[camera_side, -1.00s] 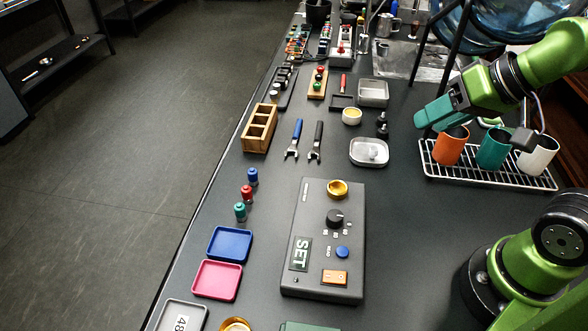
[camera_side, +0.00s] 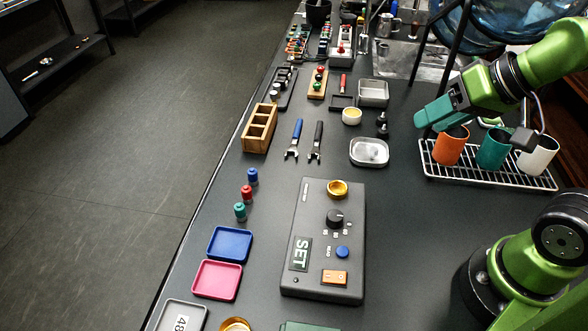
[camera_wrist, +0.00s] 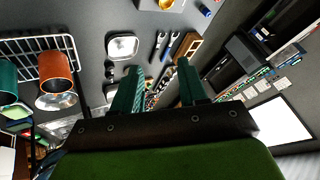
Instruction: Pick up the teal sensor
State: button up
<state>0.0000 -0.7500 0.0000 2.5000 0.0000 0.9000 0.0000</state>
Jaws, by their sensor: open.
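The teal sensor (camera_side: 240,211) is a small upright cylinder on the dark bench near its left edge. It is the nearest of three in a short row, with a red one (camera_side: 247,193) and a blue one (camera_side: 253,176) behind it. My gripper (camera_side: 424,116) is far off to the upper right, raised by the cup rack. In the wrist view my gripper (camera_wrist: 158,71) shows two teal fingers apart with nothing held between them. I cannot make out the teal sensor in the wrist view.
A blue tray (camera_side: 229,243) and a pink tray (camera_side: 217,280) lie in front of the sensors. A grey control box (camera_side: 318,262) stands to their right. A wooden rack (camera_side: 259,140) and two wrenches lie behind. Orange, teal and white cups stand on the wire rack (camera_side: 480,178).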

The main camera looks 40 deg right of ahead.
jog(key=shift+o, duration=1.3)
jog(key=n+g+h, duration=0.2)
jog(key=n+g, duration=0.2)
jog(key=g, duration=0.1)
send_over(239, 207)
jog(key=s, duration=0.2)
jog(key=f, duration=1.8)
jog(key=shift+w, duration=0.25)
jog(key=shift+w+f, duration=0.25)
jog(key=shift+f, duration=0.6)
jog(key=shift+w+f, duration=0.2)
jog(key=shift+f, duration=0.6)
jog(key=shift+w+f, duration=0.25)
jog(key=shift+f, duration=0.6)
grip_shut()
